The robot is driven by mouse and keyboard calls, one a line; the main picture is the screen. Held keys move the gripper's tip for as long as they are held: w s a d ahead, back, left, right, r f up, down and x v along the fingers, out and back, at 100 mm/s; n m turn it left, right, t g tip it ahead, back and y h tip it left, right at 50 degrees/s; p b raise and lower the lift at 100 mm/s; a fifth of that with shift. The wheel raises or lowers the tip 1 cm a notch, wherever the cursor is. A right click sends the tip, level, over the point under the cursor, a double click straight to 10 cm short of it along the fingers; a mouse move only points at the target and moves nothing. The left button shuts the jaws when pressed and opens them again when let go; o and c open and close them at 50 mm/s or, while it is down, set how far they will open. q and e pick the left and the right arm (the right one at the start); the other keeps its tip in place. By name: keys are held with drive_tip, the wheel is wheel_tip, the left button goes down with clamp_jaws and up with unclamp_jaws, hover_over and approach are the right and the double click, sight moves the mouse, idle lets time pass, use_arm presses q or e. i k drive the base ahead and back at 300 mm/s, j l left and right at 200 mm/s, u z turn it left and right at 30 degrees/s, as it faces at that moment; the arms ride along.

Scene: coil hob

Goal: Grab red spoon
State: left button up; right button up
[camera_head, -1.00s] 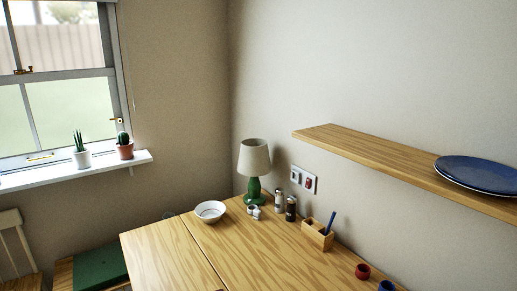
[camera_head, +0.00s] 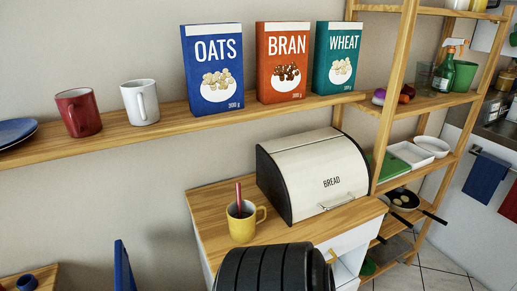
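A red spoon (camera_head: 239,197) stands in a yellow mug (camera_head: 241,226), its handle sticking up out of the mug. The mug sits on a wooden-topped cabinet (camera_head: 208,206), left of a bread bin (camera_head: 322,180). The spoon's lower end is hidden inside the mug. Neither of my grippers is in view.
A ribbed black object (camera_head: 275,268) rises in front of the cabinet and hides part of its front. A wall shelf (camera_head: 120,133) above holds a red mug (camera_head: 78,112), a white mug (camera_head: 141,101) and three cereal boxes. A shelving unit (camera_head: 396,90) stands at the right.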

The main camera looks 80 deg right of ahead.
sight(237, 185)
drive_tip(key=z, duration=2.35)
drive_tip(key=i+l+u, duration=0.25)
drive_tip(key=l, duration=0.55)
drive_tip(key=l+u, duration=0.2)
drive_tip(key=l, duration=0.6)
